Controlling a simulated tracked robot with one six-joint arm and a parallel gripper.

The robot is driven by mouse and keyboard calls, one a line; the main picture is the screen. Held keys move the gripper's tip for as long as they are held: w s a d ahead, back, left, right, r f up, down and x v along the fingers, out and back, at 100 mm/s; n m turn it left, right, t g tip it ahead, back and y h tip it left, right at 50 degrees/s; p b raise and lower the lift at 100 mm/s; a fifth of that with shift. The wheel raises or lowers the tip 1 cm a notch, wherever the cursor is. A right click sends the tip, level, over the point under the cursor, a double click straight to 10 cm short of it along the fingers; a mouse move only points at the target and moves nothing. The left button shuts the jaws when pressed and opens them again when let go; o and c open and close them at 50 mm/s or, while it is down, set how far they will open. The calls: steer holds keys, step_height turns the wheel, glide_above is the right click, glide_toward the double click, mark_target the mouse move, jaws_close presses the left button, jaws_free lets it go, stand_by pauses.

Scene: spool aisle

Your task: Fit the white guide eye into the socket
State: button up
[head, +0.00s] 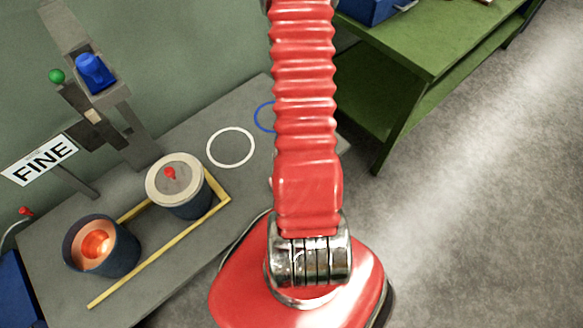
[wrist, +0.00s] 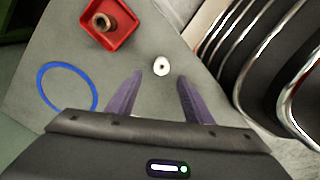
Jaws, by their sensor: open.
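The white guide eye (wrist: 161,60), a small pale ring with a dark hole, lies on the grey bench top in the wrist view. My gripper (wrist: 160,77) is open, its two purple fingers spread apart. The eye shows between and just beyond the fingertips; I cannot tell the height gap. In the head view my red arm hides the gripper and the eye. I cannot make out the socket for certain; a grey upright fixture (head: 127,117) with a small tan block stands at the back left of the bench.
A red tray (wrist: 127,32) holds a brown ring-shaped part. A blue ring (wrist: 44,92) and a white ring (head: 231,129) mark the bench. Two dark cans (head: 117,251) stand by a yellow frame (head: 146,270) near a FINE sign (head: 40,160). A green table (head: 430,45) stands right.

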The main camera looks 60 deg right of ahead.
steer(key=shift+f, duration=0.65)
steer(key=shift+f, duration=0.1)
steer(key=shift+s+f, duration=0.15)
steer(key=shift+f, duration=2.35)
steer(key=c, duration=1.1)
steer(key=shift+r, duration=0.2)
steer(key=shift+a+r, duration=0.1)
steer(key=shift+r, duration=4.75)
